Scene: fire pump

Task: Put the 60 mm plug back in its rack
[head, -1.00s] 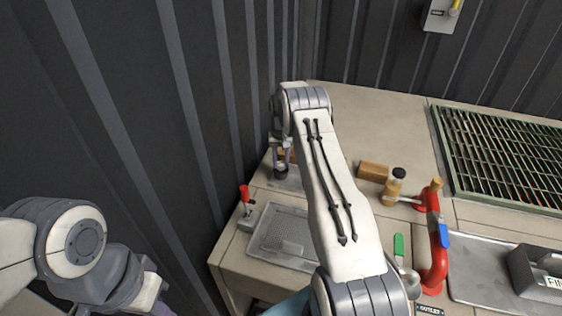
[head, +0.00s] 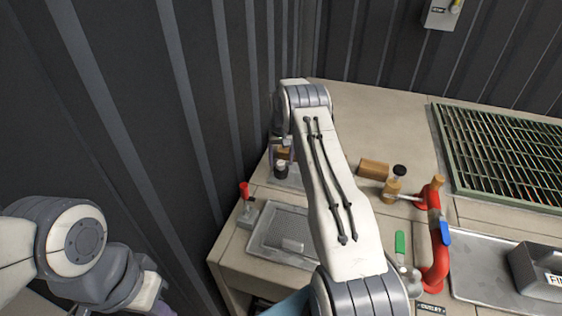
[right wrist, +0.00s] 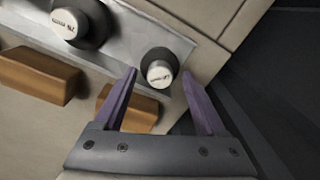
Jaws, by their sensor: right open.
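A small black plug with a white label (right wrist: 160,68) stands at the end of the grey metal rack plate (right wrist: 128,30) in the right wrist view. The label is too small to read surely. The same plug (head: 281,171) shows in the head view, on the plate at the back left of the bench. My right gripper (right wrist: 159,75) is open, its purple fingertips on either side of the plug with visible gaps. A larger black plug (right wrist: 78,22) stands further along the plate. My left gripper (head: 148,293) is at the lower left, mostly hidden by its arm.
Wooden blocks (right wrist: 38,75) (right wrist: 128,108) lie beside the plate. A sunken tray (head: 285,232), a red-handled fitting (head: 246,208) and red piping (head: 436,240) are on the bench. A dark ribbed wall (head: 180,120) stands close on the left.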

